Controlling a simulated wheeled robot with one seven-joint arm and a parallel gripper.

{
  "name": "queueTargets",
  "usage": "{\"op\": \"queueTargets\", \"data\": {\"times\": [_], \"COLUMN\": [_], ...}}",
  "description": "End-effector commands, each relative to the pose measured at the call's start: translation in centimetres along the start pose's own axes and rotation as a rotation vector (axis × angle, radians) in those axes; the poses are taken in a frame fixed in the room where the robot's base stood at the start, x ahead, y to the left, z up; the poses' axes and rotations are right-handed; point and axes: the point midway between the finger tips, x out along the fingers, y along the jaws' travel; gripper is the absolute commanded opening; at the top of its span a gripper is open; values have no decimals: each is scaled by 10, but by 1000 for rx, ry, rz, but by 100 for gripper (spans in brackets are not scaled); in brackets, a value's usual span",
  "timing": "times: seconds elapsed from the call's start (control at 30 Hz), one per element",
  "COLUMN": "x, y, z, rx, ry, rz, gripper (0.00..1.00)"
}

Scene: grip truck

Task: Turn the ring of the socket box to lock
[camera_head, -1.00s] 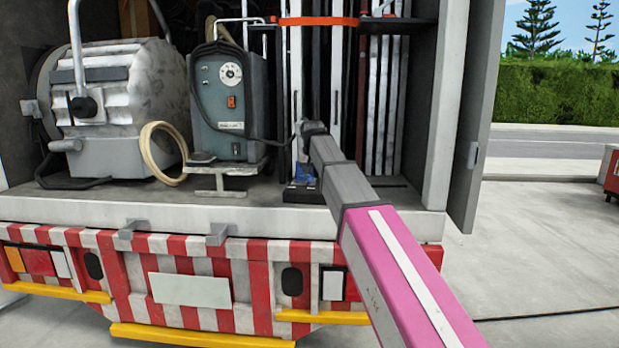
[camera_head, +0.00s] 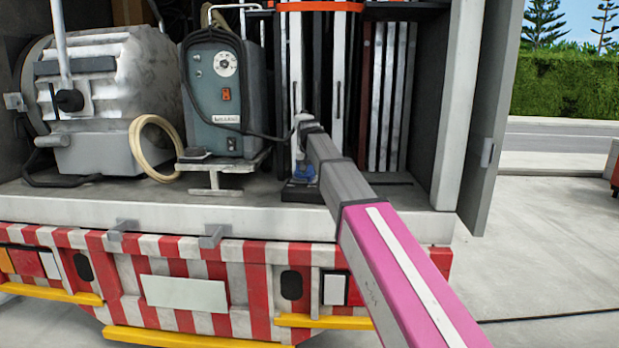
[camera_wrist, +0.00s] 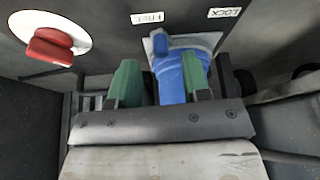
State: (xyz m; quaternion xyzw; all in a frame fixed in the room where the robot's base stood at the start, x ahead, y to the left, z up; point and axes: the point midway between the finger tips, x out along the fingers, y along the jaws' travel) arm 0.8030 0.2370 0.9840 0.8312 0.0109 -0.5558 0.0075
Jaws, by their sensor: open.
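The socket box (camera_wrist: 110,40) shows in the wrist view as a dark face with a blue round fitting (camera_wrist: 186,82) in a grey flange. A short blue lug (camera_wrist: 160,45) points up at the fitting's left side. Two white labels sit above; the right one (camera_wrist: 225,13) reads LOCK. My gripper (camera_wrist: 160,82) is open, its green fingers on either side of the blue fitting. The right finger overlaps the fitting; contact is unclear. In the head view the blue part (camera_head: 303,173) is small on the truck bed, and my arm hides most of the gripper.
A red knob (camera_wrist: 50,47) on a white disc is left of my gripper in the wrist view. A grey-green machine (camera_head: 222,100) with a cable and a large lamp (camera_head: 130,95) stand left on the truck bed (camera_head: 100,205). Upright panels (camera_head: 385,95) stand behind.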

Motion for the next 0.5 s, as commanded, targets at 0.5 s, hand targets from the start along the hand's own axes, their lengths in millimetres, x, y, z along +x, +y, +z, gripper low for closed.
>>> {"op": "queueTargets", "data": {"times": [0.5], "x": [36], "y": [0], "z": [0], "rx": [0], "ry": [1], "rz": [-1], "gripper": [44]}}
